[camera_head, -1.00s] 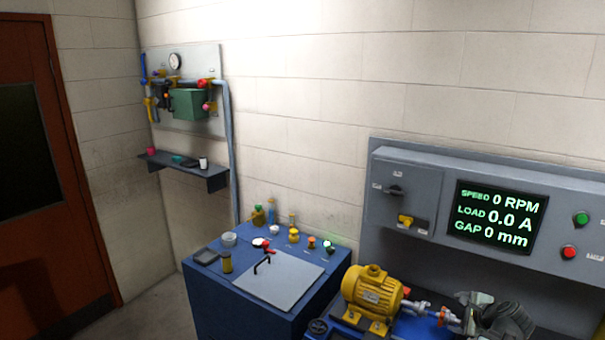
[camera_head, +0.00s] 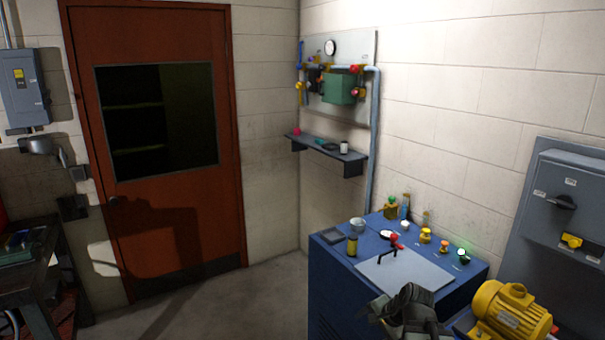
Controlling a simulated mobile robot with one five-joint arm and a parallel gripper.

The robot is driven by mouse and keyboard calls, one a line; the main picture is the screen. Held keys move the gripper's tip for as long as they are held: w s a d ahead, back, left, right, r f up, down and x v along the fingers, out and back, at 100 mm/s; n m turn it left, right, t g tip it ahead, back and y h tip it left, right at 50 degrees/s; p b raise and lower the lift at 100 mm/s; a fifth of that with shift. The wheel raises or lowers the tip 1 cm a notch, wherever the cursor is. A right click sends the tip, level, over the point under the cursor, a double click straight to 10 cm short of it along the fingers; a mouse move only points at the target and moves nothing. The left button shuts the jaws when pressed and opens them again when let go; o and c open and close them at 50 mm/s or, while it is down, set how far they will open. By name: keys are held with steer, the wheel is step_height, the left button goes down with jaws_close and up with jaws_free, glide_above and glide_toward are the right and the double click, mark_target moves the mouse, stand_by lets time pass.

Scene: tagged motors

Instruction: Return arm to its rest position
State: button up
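My gripper (camera_head: 408,308) is the dark grey shape at the bottom of the head view. It is in front of the right part of the blue cabinet, left of the yellow motor (camera_head: 508,312). I see it from behind, and its fingertips are hidden or too dark to tell apart, so I cannot tell whether it is open or shut. No held object shows. The motor is cut off by the bottom edge of the picture.
The blue cabinet (camera_head: 331,278) carries a light grey plate (camera_head: 378,275), a red-and-black handled part (camera_head: 392,243) and several small knobs and bottles. A grey control panel (camera_head: 571,185) is at right. A wall shelf (camera_head: 333,150) and an orange-brown door (camera_head: 235,190) stand behind. Open floor (camera_head: 245,300) lies before the door.

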steer(key=s+a+f+n+g+b, duration=0.1)
steer(key=a+f+n, duration=0.1)
steer(key=a, duration=0.2)
steer(key=s+a+f+n+g+h, duration=0.1)
steer(key=s+a+n, duration=0.1)
steer(key=a+n, duration=0.15)
steer(key=s+a+f+n+g+b, duration=0.1)
steer(key=a+f+n, duration=0.1)
steer(key=a, duration=0.2)
steer(key=s+d+n+g+h, duration=0.2)
steer(key=s+d+n, duration=0.2)
steer(key=shift+s+d+p, duration=0.3)
steer(key=shift+s+p, duration=0.05)
steer(key=shift+p, duration=0.05)
